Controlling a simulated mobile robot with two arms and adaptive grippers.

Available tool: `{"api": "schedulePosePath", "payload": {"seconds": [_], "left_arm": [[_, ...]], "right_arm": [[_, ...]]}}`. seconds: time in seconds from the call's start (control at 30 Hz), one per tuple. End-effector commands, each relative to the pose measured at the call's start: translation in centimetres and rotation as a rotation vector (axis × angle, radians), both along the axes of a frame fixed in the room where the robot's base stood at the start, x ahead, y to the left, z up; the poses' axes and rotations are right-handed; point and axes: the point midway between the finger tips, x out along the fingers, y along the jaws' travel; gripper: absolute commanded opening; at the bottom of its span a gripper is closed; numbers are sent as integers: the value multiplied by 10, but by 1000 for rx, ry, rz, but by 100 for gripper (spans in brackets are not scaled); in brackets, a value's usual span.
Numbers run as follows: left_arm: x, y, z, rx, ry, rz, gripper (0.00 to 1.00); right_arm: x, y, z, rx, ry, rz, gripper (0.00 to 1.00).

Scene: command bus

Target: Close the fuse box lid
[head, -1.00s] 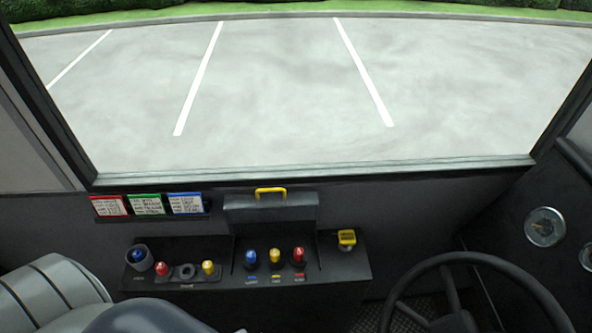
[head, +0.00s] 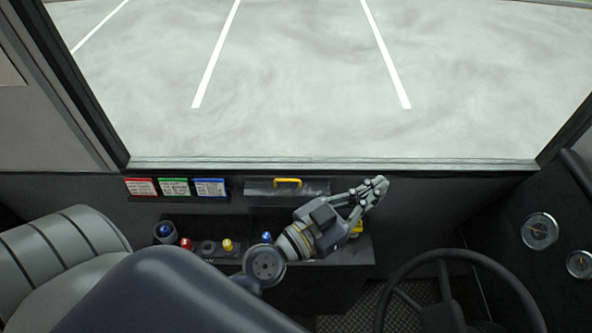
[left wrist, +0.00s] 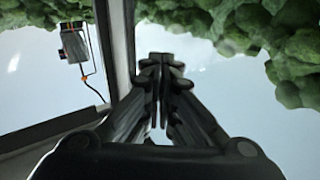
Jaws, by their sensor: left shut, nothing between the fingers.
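The fuse box lid (head: 258,195) is a dark panel with a yellow handle (head: 287,182). It stands raised at the back of the console, below the windshield. My right gripper is not in view.
Red, green and blue label cards (head: 175,187) sit left of the lid. A red knob (head: 186,243) and a yellow knob (head: 228,245) stand on the left console. A yellow button (head: 357,228) is partly behind my gripper. The steering wheel (head: 455,258) is at lower right.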

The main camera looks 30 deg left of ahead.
Motion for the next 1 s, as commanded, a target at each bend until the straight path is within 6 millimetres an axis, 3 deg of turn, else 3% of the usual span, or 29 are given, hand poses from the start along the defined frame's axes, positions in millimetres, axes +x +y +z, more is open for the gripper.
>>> {"api": "schedulePosePath", "payload": {"seconds": [0.1,0.23,0.37,0.5,0.7,0.87,1.0], "left_arm": [[18,36,20,-73,-86,186,0],[30,84,14,-121,-87,418,0],[35,128,-17,-135,14,644,0],[28,158,-68,-111,200,829,0],[11,170,-125,-57,434,941,0],[8,172,-140,-38,498,957,0],[20,180,-146,-37,499,959,0]], "right_arm": [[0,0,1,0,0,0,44],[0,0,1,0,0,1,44],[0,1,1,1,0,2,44],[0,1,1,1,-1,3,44],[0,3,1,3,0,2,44],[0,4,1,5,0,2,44],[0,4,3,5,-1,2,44]]}}
